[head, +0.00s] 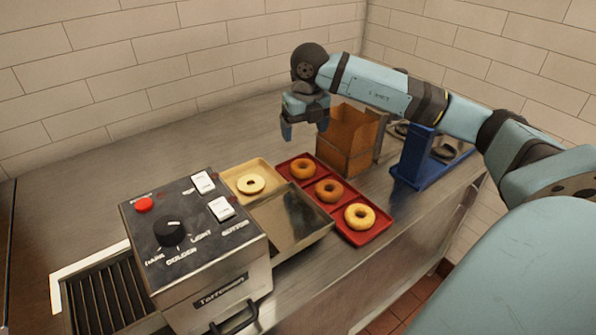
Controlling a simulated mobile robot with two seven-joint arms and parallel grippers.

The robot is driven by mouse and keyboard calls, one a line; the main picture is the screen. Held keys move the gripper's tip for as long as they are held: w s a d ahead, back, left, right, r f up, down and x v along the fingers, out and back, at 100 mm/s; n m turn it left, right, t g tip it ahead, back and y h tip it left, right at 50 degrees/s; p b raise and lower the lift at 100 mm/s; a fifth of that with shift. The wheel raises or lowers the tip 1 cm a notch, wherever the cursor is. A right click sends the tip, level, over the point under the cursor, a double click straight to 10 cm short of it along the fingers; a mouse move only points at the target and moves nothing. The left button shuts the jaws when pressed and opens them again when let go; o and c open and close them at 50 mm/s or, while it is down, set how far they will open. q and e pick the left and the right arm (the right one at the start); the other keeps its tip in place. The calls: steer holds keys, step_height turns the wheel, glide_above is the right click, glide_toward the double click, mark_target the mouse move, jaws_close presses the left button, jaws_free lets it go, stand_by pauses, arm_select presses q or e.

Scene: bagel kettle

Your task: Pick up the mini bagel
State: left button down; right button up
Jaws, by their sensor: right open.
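A pale bagel (243,185) lies on a beige tray (268,168). A red tray (383,224) to its right holds a row of browner bagels: a far one (303,175), a middle one (329,198) and a near golden one (360,225). They look similar in size, so I cannot tell which is the mini bagel. My right gripper (305,128) is open and empty, pointing down above the counter, behind the far end of the red tray and left of a brown box. It touches no bagel. My left gripper is not in view.
A conveyor toaster (190,240) with a knob and red button stands at the front left, its metal chute (298,225) beside the trays. The open brown box (346,145) and a blue stand (412,160) are to the right. The counter (120,160) is clear at back left.

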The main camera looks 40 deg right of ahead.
mark_target(303, 165)
steer(key=f, duration=0.8)
steer(key=w+f, duration=0.1)
steer(key=f, duration=0.3)
steer(key=shift+d+f, duration=0.1)
steer(key=shift+d, duration=0.3)
steer(key=shift+c, duration=0.5)
steer(key=c, duration=0.6)
